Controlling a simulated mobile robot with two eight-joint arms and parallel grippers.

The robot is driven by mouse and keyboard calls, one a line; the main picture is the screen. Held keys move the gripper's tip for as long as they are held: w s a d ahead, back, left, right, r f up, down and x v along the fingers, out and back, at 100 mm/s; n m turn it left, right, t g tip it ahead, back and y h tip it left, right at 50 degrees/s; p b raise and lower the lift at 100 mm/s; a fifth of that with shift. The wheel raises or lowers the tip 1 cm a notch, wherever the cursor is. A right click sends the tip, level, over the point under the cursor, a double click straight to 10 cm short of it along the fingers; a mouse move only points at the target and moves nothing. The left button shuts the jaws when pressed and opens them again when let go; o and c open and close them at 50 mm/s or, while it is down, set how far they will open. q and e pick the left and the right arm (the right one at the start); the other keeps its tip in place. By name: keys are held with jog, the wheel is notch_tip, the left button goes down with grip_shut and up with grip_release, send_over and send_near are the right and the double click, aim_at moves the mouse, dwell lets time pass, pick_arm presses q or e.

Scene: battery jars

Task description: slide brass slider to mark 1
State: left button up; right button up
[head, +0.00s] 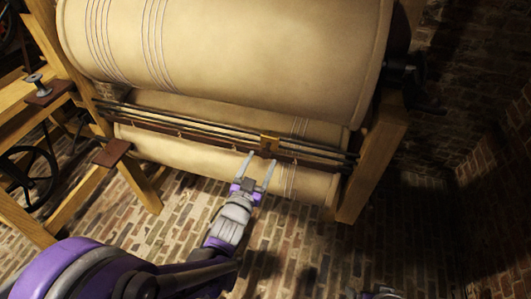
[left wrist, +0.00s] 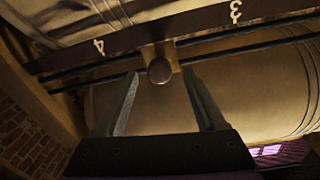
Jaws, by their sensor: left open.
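The brass slider (head: 269,143) sits on dark horizontal rails (head: 215,132) between large cream rollers, toward their right end in the head view. In the left wrist view, its round knob (left wrist: 160,71) faces me, and the slider is between marks 4 (left wrist: 98,45) and 3 (left wrist: 236,11), nearer 4. Mark 1 cannot be made out. My left gripper (head: 260,162) is open just in front of the slider. In the left wrist view its fingers (left wrist: 162,85) stand on either side of the knob, with gaps visible.
The upper roller (head: 230,45) bulges out above the rails and the lower roller (head: 220,160) lies below. A wooden post (head: 372,160) stands to the right. A timber frame with a spoked wheel (head: 28,177) is at the left. The brick floor in front is clear.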

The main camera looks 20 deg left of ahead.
aim_at(264, 156)
pick_arm(q)
jog(key=shift+w+d, duration=0.2)
jog(key=shift+w, duration=1.9)
grip_shut()
